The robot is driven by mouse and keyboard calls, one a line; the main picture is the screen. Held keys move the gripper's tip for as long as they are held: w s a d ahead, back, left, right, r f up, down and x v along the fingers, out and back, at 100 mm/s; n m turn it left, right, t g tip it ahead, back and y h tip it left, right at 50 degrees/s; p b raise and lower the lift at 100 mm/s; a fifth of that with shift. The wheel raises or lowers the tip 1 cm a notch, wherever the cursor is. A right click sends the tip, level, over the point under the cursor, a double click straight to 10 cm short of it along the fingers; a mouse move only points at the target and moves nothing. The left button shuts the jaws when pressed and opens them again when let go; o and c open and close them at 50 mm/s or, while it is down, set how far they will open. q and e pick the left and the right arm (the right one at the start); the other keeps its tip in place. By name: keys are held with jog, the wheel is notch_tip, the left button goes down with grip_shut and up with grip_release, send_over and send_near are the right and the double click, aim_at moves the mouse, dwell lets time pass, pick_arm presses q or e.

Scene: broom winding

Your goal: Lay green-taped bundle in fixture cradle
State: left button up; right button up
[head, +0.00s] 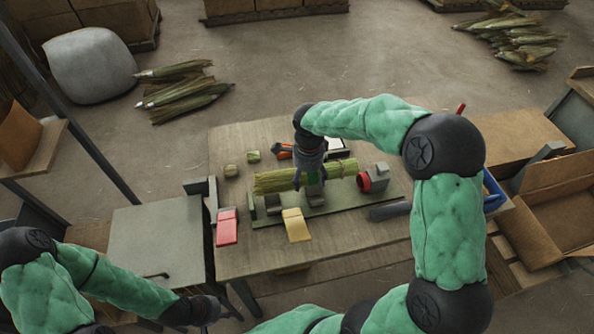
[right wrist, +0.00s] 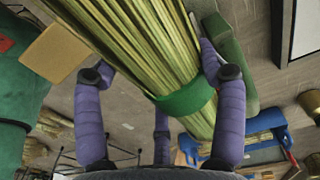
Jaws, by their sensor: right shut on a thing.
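The straw bundle (head: 276,183) lies crosswise above the green fixture (head: 335,206) on the wooden table. A green tape band (right wrist: 187,100) wraps it in the right wrist view. My right gripper (head: 311,178) comes down from above and is shut on the bundle near the tape, with purple fingers on both sides. The bundle's right end is close to the fixture's red ring (head: 364,182). Cradle blocks (head: 272,204) show just under the bundle; I cannot tell whether it touches them. My left gripper (head: 203,311) is at the lower left, away from the table top; its fingers are unclear.
A red block (head: 227,228) and a tan block (head: 296,225) are on the table in front of the fixture. Small straw pieces (head: 231,171) lie behind left. An orange and dark tool (head: 283,151) lies behind the bundle. A dark bar (head: 389,212) lies right.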

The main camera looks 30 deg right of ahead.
jog(key=shift+s+f+b, duration=0.15)
jog(key=shift+f+b, duration=0.3)
jog(key=shift+f, duration=0.25)
jog(key=shift+f+b, duration=2.35)
jog(key=shift+f, duration=1.5)
jog(key=o, duration=1.2)
jog(key=shift+f, duration=0.1)
jog(key=shift+o, duration=0.2)
notch_tip(320, 180, up, 12)
jog(key=shift+r, duration=0.1)
